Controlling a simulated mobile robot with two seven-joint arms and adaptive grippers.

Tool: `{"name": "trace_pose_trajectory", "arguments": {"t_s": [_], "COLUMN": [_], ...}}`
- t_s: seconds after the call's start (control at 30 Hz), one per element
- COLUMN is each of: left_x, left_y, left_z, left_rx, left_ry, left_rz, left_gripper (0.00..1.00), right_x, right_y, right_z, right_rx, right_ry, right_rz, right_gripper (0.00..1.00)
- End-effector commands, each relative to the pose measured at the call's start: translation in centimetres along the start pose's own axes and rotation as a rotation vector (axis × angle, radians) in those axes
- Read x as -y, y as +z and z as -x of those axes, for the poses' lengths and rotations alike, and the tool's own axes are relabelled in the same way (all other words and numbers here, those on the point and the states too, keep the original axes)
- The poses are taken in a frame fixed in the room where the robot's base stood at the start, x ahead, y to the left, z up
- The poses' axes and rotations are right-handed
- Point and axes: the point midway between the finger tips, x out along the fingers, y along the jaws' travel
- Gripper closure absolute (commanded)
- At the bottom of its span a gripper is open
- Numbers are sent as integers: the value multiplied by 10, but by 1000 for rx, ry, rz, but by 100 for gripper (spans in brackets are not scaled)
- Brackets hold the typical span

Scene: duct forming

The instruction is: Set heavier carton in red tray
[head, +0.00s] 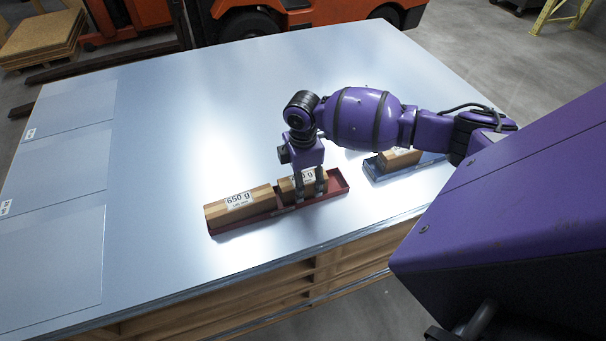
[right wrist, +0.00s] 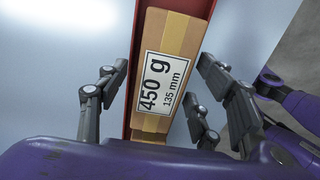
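A long cardboard carton labelled 650 g (head: 240,203) lies in the left part of the red tray (head: 338,183). A second carton (head: 287,188) lies to its right in the same tray, and its label reads 450 g, 135 mm in the right wrist view (right wrist: 170,40). My right gripper (head: 309,190) is low over this 450 g carton, partly hiding it. In the right wrist view its fingers (right wrist: 165,65) stand apart on either side of the carton, with gaps, not gripping it. My left gripper is out of view.
A blue tray (head: 374,172) holding another carton (head: 399,158) stands to the right, partly behind my arm; its label is not readable. A forklift (head: 270,25) stands behind.

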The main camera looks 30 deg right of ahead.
Motion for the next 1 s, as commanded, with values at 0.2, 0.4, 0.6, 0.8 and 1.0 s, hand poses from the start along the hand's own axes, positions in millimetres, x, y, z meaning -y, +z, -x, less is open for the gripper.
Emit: {"name": "trace_pose_trajectory", "arguments": {"t_s": [0.2,0.4,0.6,0.8,1.0], "left_x": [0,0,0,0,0], "left_y": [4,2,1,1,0], "left_z": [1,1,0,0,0], "left_rx": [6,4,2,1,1], "left_ry": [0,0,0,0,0], "left_rz": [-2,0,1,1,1], "left_gripper": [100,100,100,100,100], "right_x": [1,0,-1,0,0], "right_y": [0,1,0,0,0], "right_z": [-1,19,62,100,118], "right_rx": [1,1,1,1,1], "right_ry": [-3,1,3,3,0], "right_rz": [0,0,1,1,0], "right_gripper": [40,40,40,40,40]}}
